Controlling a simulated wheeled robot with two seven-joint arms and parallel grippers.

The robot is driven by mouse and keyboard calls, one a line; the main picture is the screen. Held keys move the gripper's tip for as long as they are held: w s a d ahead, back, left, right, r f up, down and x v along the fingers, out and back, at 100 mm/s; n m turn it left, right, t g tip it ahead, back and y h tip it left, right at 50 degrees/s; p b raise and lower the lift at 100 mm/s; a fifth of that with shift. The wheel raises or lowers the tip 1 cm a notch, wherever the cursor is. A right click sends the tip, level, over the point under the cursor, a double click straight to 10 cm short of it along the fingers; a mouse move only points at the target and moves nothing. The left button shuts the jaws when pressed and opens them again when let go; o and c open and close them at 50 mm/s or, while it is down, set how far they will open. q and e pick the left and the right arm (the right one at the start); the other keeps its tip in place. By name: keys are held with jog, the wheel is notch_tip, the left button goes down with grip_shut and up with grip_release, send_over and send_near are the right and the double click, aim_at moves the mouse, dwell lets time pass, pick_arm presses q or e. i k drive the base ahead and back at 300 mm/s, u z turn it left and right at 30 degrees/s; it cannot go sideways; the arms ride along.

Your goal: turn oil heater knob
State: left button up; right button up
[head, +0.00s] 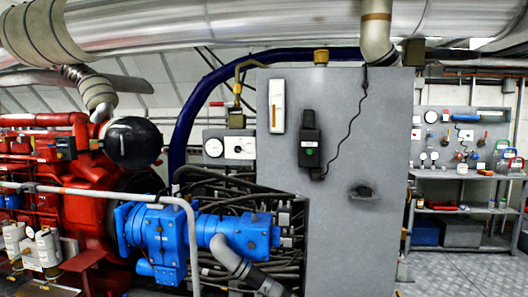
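A tall grey cabinet (330,240) stands in the middle of the head view. A small dark knob-like part (362,192) sticks out from the lower right of its front face. It may be the oil heater knob, but I see no readable label, and its turn position cannot be told. Neither of my grippers shows in this view.
A black handset (309,139) with a cord and a white box (277,106) are on the cabinet. Blue pumps (160,235), hoses and a red engine (85,200) crowd the left. A handrail (100,194) runs in front. Shelves (465,208) stand at right, with bare floor before them.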

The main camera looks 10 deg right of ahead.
aim_at(238, 148)
jog(key=u, duration=0.1)
jog(key=i, duration=0.75)
jog(key=z, duration=0.6)
jog(key=i, duration=0.75)
jog(key=z, duration=0.65)
